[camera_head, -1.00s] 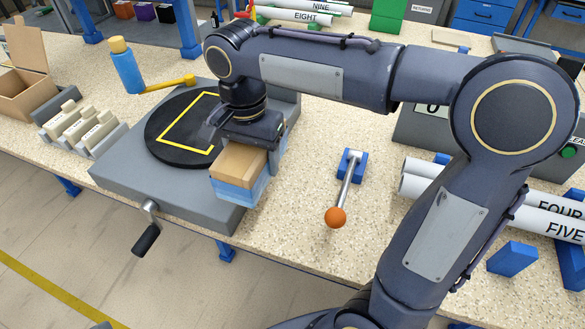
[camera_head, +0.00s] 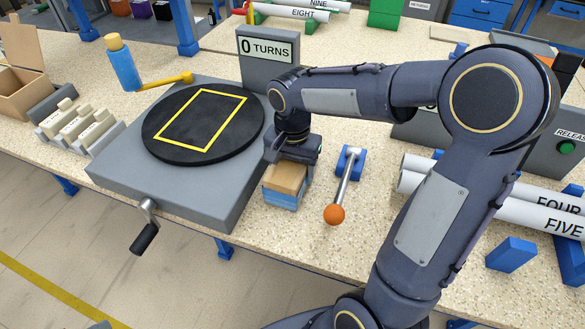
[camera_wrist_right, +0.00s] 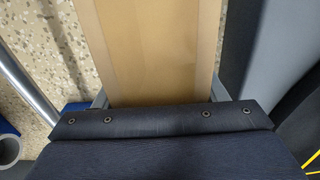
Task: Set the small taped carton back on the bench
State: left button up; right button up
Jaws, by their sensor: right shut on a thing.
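The small taped carton (camera_head: 286,181) is tan on top with blue lower sides. It is at the bench area between the turntable unit and the orange-knobbed lever. My right gripper (camera_head: 291,158) is shut on it from above; the fingers are mostly hidden. In the right wrist view the carton's tan top (camera_wrist_right: 155,50) fills the middle, between the fingers. I cannot tell whether its underside touches the bench (camera_head: 318,240). My left gripper is not in view.
The grey turntable unit (camera_head: 190,190) with a black disc (camera_head: 170,135) and crank (camera_head: 146,235) is just left of the carton. The lever with an orange knob (camera_head: 334,214) stands close on the right. White tubes (camera_head: 480,195) lie further right. Bare bench is in front.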

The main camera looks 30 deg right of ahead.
jog(key=shift+f, duration=0.1)
jog(key=shift+f, duration=0.1)
jog(key=o, duration=1.4)
jog(key=shift+c, duration=0.2)
jog(key=shift+r, duration=0.3)
notch_tip(320, 180, up, 12)
jog(key=shift+f+p, duration=0.1)
jog(key=shift+p, duration=0.4)
